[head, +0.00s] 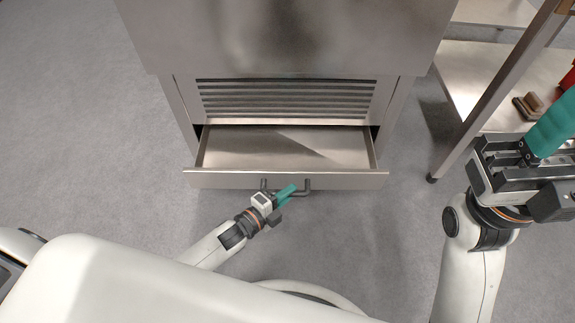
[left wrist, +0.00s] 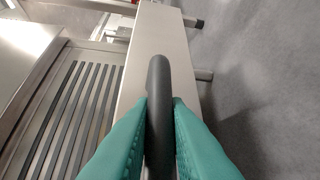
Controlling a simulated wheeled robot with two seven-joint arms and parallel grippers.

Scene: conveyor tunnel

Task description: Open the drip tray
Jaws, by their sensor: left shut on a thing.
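The drip tray (head: 230,180) is a flat steel drawer low in the steel cabinet. It stands out from the cabinet, and its bare inside floor shows in the head view. A dark bar handle (head: 307,185) sits on its front panel. My left gripper (head: 286,194) is at the handle, and in the left wrist view its teal fingers (left wrist: 160,130) are shut on the dark handle (left wrist: 158,80), one on each side. My right gripper (head: 550,128) is raised at the right of the head view, away from the tray. Its finger opening does not show clearly.
The steel cabinet (head: 290,35) with a slatted vent (head: 285,98) stands above and behind the tray. A steel rack (head: 480,75) with a brown object (head: 530,105) on its shelf stands at the right. Grey floor is clear left of the cabinet.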

